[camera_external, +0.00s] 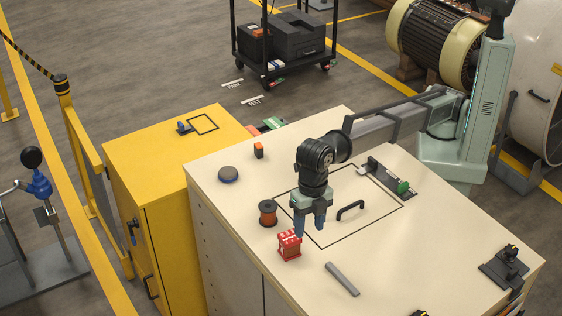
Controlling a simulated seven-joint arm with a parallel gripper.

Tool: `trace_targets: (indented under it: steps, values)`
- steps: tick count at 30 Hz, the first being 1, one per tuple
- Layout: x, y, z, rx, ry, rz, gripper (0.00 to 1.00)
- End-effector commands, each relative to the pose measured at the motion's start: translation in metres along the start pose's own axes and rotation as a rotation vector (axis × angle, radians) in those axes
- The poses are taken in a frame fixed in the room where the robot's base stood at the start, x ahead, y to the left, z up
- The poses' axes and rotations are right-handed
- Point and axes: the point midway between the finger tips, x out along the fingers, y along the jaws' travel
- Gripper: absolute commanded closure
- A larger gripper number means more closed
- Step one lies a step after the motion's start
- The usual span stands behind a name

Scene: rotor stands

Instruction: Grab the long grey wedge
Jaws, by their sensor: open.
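The long grey wedge (342,279) lies flat on the cream cabinet top near its front edge, slanting down to the right. My gripper (310,229) points down above the cabinet top, up and left of the wedge and apart from it. Its two blue fingers are apart with nothing seen between them. The wedge is in full view.
A red block (289,245) stands just below my gripper in the picture, with a copper-coloured spool (267,213) to the left. A black handle (350,210) stands to the right. The surface around the wedge is clear.

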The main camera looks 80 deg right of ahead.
Motion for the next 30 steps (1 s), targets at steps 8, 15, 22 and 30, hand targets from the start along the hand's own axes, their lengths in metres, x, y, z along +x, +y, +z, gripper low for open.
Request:
trace_targets:
  steps: [8, 15, 22, 30]
  values:
    - [-0.003, -0.05, -0.075, -0.061, -0.046, -0.062, 0.49]
    - [0.006, -0.058, -0.082, -0.067, -0.053, -0.071, 0.49]
    - [0.039, -0.06, -0.08, -0.067, -0.053, -0.072, 0.49]
    - [0.078, -0.062, -0.077, -0.067, -0.052, -0.07, 0.49]
